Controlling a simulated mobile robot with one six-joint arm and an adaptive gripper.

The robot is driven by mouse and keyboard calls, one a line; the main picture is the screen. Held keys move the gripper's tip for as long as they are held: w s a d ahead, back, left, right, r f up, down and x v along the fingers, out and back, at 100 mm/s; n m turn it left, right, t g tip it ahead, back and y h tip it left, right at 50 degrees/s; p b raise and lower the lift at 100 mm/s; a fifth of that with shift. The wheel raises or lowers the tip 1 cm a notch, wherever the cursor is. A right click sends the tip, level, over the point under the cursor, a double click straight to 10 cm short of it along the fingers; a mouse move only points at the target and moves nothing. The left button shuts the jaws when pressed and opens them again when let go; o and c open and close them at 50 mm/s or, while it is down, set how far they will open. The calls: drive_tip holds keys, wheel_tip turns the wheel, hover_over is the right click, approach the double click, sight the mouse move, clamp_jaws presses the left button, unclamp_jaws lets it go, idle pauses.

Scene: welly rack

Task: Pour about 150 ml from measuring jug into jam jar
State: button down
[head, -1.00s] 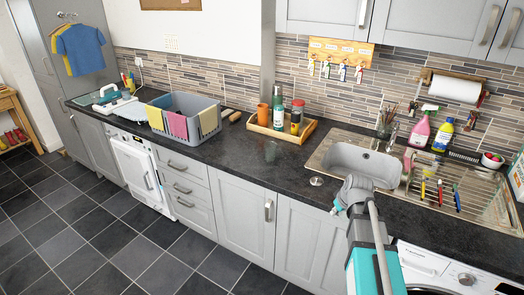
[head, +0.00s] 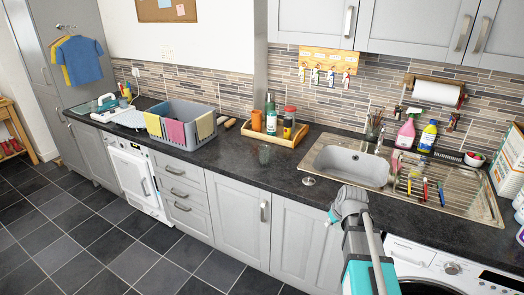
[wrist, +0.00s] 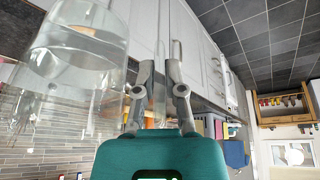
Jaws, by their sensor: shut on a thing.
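A clear, see-through vessel, which I take for the measuring jug (wrist: 85,50), fills the left of the wrist view, beside my fingers. An oval line shows in it; I cannot tell whether that is its base or a liquid surface. My gripper (wrist: 160,78) is shut on it, though the exact point of grip is unclear. A small clear glass, which I take for the jam jar (head: 264,154), stands upright on the dark worktop, in front of the wooden tray and left of the sink.
The worktop (head: 240,143) is clear around the jar. A small round metal piece (head: 309,181) lies between jar and sink (head: 350,166). Behind the jar, a wooden tray (head: 275,140) holds bottles. A grey basket (head: 185,128) with cloths stands to the left.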

drive_tip(key=shift+s+a, duration=0.1)
idle(0.3)
drive_tip(key=shift+a, duration=0.15)
